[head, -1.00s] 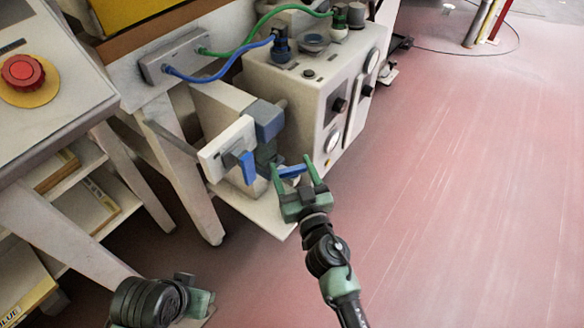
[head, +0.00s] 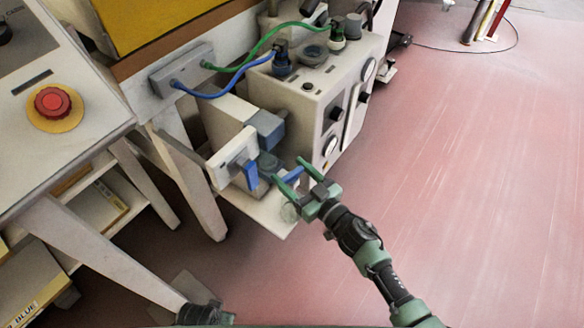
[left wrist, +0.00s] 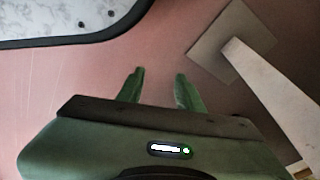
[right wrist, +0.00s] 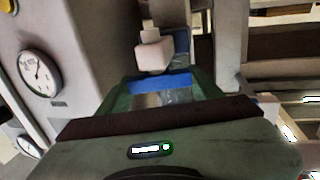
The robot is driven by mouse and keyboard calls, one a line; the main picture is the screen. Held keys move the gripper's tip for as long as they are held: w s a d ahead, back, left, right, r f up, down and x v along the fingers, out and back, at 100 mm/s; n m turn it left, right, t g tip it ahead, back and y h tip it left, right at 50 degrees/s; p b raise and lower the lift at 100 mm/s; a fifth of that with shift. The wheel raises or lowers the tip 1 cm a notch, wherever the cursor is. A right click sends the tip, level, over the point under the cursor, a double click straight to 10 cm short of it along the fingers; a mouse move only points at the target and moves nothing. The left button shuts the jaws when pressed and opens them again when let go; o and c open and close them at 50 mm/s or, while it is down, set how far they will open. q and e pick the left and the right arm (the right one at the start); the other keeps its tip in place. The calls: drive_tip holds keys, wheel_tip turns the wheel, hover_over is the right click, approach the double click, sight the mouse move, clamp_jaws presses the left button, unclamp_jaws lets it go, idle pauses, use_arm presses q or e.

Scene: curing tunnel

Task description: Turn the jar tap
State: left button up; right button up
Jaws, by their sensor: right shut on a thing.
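My left gripper (left wrist: 160,80) is open and empty above the floor in the left wrist view.
The pale machine (head: 310,100) with dials and blue and green hoses is behind. A console with a red button (head: 52,102) stands left.

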drive_tip(key=shift+w+d+r+n+g+y+p, duration=0.1)
drive_tip(key=shift+n+g+y+p, duration=0.25)
drive_tip(key=shift+n+g+y, duration=0.5)
use_arm(q)
drive_tip(key=shift+s+a+f, duration=0.15)
drive_tip(key=shift+s+f, duration=0.7)
drive_tip(key=shift+f, duration=0.1)
drive_tip(key=shift+s+a+f, duration=0.1)
drive_tip(key=shift+s+f, duration=0.75)
drive_tip(key=shift+f, duration=0.1)
use_arm(e)
drive_tip(key=shift+n+g+y, duration=0.65)
drive_tip(key=shift+g+y, duration=0.1)
drive_tip(key=shift+g, duration=0.1)
drive_tip(key=o, duration=1.4)
drive_tip(key=shift+c, duration=0.2)
